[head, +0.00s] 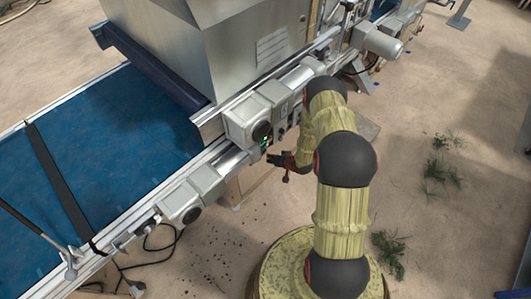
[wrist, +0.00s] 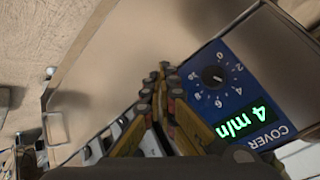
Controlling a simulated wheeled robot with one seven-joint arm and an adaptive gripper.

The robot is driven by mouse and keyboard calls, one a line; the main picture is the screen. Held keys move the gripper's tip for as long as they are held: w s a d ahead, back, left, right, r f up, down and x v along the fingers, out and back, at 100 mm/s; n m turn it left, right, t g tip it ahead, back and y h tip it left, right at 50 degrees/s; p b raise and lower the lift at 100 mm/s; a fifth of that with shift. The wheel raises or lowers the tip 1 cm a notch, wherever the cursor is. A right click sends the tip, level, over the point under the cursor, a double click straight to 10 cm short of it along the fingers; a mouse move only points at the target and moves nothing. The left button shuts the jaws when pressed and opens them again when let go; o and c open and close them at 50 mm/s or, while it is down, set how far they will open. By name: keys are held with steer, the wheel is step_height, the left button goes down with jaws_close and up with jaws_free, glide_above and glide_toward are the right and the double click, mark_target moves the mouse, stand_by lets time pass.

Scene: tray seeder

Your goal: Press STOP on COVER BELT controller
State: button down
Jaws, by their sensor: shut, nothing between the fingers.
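The COVER BELT controller shows in the wrist view as a blue panel (wrist: 242,65) marked COVER. It has a black dial (wrist: 213,76) with numbers around it and a lit green display (wrist: 244,121) reading about 4 m/min. In the head view the controller's green lights (head: 266,142) show on the grey housing at the belt's side. My gripper (wrist: 164,70) is shut and empty, with its fingertips just left of the dial in the wrist view. In the head view my gripper (head: 272,159) is close to the housing. I cannot make out a STOP button; the fingers cover part of the panel's surroundings.
The blue belt (head: 110,125) runs along the left, under a large grey hopper (head: 240,40). Grey motor housings (head: 185,200) line the machine's rail. A cable (head: 160,240) hangs at the lower left. The sandy floor (head: 450,110) at right is mostly open.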

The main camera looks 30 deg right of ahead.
steer(key=shift+w, duration=0.15)
steer(key=shift+w+a, duration=0.1)
steer(key=shift+w, duration=0.15)
steer(key=shift+w+a, duration=0.15)
steer(key=shift+w, duration=0.2)
stand_by(0.8)
steer(key=shift+s, duration=0.1)
steer(key=shift+s+d, duration=0.3)
steer(key=shift+s, duration=0.35)
steer(key=shift+s+d+p, duration=0.15)
steer(key=shift+s+d, duration=0.15)
steer(key=shift+s, duration=0.5)
steer(key=shift+s+d+p, duration=0.15)
steer(key=shift+s+d, duration=0.1)
steer(key=shift+s, duration=0.5)
steer(key=shift+s+d+p, duration=0.15)
steer(key=shift+s+d, duration=0.15)
steer(key=shift+s, duration=0.5)
